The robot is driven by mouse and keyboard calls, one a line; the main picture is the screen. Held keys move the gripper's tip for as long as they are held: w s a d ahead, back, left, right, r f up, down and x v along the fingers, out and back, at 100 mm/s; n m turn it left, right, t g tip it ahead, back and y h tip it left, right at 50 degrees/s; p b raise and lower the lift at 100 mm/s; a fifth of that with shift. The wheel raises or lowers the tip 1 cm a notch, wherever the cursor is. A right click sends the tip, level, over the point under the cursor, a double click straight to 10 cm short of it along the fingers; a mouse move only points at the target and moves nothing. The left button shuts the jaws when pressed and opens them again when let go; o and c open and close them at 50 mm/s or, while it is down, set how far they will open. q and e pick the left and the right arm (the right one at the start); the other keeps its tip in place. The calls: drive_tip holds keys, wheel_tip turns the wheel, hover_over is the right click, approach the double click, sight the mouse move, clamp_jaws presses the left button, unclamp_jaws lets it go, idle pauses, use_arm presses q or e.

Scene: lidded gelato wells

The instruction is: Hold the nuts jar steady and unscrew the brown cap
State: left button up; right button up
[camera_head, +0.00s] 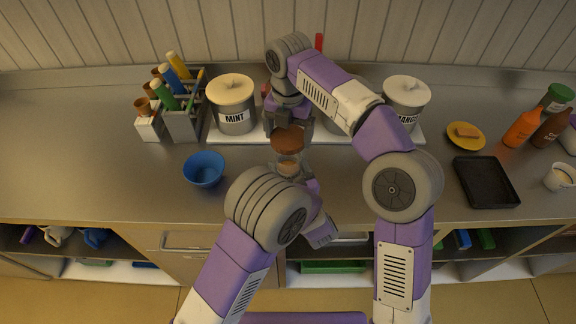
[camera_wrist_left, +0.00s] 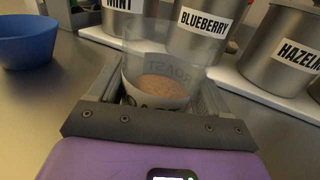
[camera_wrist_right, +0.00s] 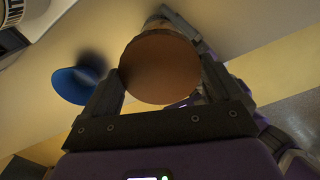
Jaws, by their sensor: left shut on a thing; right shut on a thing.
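The clear nuts jar (camera_wrist_left: 160,75) stands upright between my left gripper's fingers, with brown contents low inside and lettering on its glass. My left gripper (camera_wrist_left: 158,100) is shut on it; in the head view the jar (camera_head: 288,166) is partly hidden by my left arm. The round brown cap (camera_wrist_right: 160,66) is between the fingers of my right gripper (camera_wrist_right: 163,85), which is shut on it. In the head view the cap (camera_head: 288,140) shows just above the jar. No cap shows on the part of the jar seen in the left wrist view.
A blue bowl (camera_head: 204,169) stands left of the jar. Lidded wells, including MINT (camera_head: 233,103), stand on a white base behind. A holder with utensils (camera_head: 183,122) is at back left. A black tray (camera_head: 485,182), yellow plate (camera_head: 466,136) and bottles are at right.

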drive_tip(key=shift+r, duration=0.2)
use_arm(q)
drive_tip(key=o, duration=1.1)
drive_tip(key=v, duration=1.2)
